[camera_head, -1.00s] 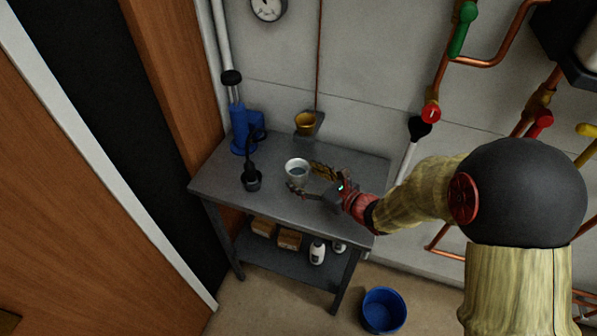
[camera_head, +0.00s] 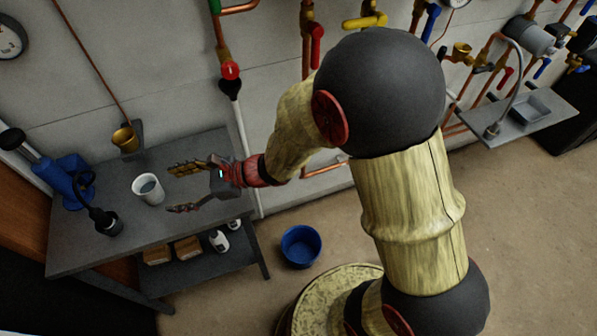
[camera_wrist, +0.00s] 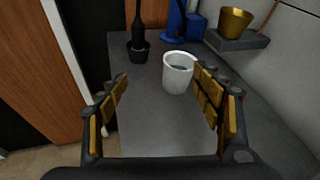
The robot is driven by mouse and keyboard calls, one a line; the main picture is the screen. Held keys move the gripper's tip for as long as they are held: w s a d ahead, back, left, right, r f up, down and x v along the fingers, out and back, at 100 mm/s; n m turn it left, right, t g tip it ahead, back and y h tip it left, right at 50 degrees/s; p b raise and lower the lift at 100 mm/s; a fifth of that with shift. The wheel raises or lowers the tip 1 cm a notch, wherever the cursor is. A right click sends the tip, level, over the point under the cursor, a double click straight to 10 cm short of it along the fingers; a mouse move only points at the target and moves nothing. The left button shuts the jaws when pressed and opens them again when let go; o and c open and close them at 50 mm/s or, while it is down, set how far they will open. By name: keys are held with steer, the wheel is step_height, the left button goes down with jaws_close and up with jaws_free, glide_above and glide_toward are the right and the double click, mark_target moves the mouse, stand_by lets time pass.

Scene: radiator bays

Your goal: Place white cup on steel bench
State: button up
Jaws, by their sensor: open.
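The white cup (camera_head: 148,189) stands upright on the grey steel bench (camera_head: 95,253), near the middle of its top. Something greyish shows inside the cup. My gripper (camera_head: 176,190) is open and empty, just right of the cup, with its fingers pointing toward it. In the wrist view the cup (camera_wrist: 178,72) stands ahead, beyond the open fingers (camera_wrist: 160,90) and closer to the right one. The fingers appear clear of the cup. The bench top (camera_wrist: 150,125) is bare between them.
A black cup-like holder (camera_head: 109,222) and a blue device (camera_head: 68,180) stand left of the cup. A brass cup (camera_head: 125,140) sits on a small wall shelf behind. Boxes (camera_head: 188,248) and white bottles (camera_head: 218,240) occupy the lower shelf. A blue bucket (camera_head: 301,246) stands on the floor.

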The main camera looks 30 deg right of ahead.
steer(key=s+d+r+n+g+h, duration=0.2)
steer(key=s+d+r+n, duration=0.2)
steer(key=s+n, duration=0.3)
steer(key=s+d+r+n+g+h, duration=0.2)
steer(key=s+d+r+n, duration=0.15)
steer(key=s+n, duration=0.3)
steer(key=s+d+r+n+t+h, duration=0.1)
steer(key=s+d+r+n+h, duration=0.1)
steer(key=d, duration=0.4)
steer(key=s+d+r+n+t+h, duration=0.1)
steer(key=s+d+r+n+h, duration=0.1)
steer(key=d, duration=0.5)
steer(key=s+d+r+n+t+h, duration=0.1)
steer(key=s+d+r+n+h, duration=0.1)
steer(key=d+h, duration=0.3)
steer(key=shift+d+r+n+t, duration=0.15)
steer(key=shift+d+n+t, duration=0.25)
steer(key=shift+d+n, duration=0.55)
